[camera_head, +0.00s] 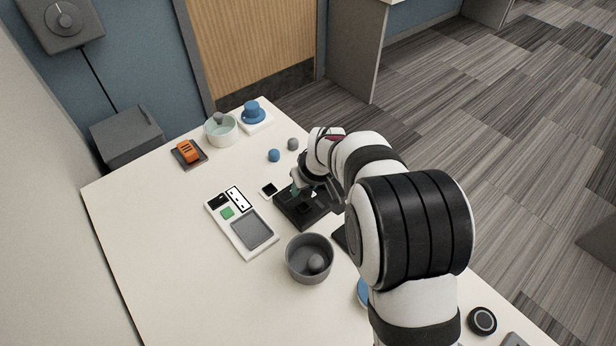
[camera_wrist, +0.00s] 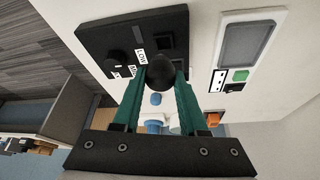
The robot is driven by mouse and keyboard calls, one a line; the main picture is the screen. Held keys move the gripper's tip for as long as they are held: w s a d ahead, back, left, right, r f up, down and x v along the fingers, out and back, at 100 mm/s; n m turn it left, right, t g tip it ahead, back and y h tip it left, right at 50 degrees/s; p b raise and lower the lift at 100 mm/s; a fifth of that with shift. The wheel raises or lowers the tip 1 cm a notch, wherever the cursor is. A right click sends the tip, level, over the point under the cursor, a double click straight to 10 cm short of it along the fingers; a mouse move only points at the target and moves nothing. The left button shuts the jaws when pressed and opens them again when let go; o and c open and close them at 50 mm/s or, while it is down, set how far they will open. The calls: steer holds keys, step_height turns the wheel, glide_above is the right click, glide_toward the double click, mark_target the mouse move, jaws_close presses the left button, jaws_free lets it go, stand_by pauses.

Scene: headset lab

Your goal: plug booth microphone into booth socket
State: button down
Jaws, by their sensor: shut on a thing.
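My gripper (camera_wrist: 160,88) is shut on a dark, round-headed thing, which I take to be the booth microphone (camera_wrist: 162,72). Its round black head shows between the green fingertips in the wrist view; its other end is hidden. Beyond it is a flat black unit (camera_wrist: 105,30) with a round knob (camera_wrist: 117,59) and small white labels, one reading LOW. In the head view my gripper (camera_head: 297,190) is over this black unit (camera_head: 289,216), and the arm hides part of it. I cannot tell which part is the booth socket, nor whether the microphone touches the unit.
A white panel (camera_head: 216,215) with a grey screen and green button lies left of the unit. A grey bowl (camera_head: 294,262) holding a ball stands in front. Blue (camera_head: 274,155) and grey (camera_head: 293,144) knobs stand behind. The table's left front is clear.

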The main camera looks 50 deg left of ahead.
mark_target(304, 198)
steer(key=shift+s+a+f, duration=0.15)
steer(key=shift+f, duration=0.95)
steer(key=shift+f, duration=1.05)
stand_by(0.4)
steer(key=shift+c, duration=1.8)
jaws_free()
steer(key=shift+r, duration=0.1)
steer(key=v, duration=1.5)
steer(key=shift+r, duration=0.3)
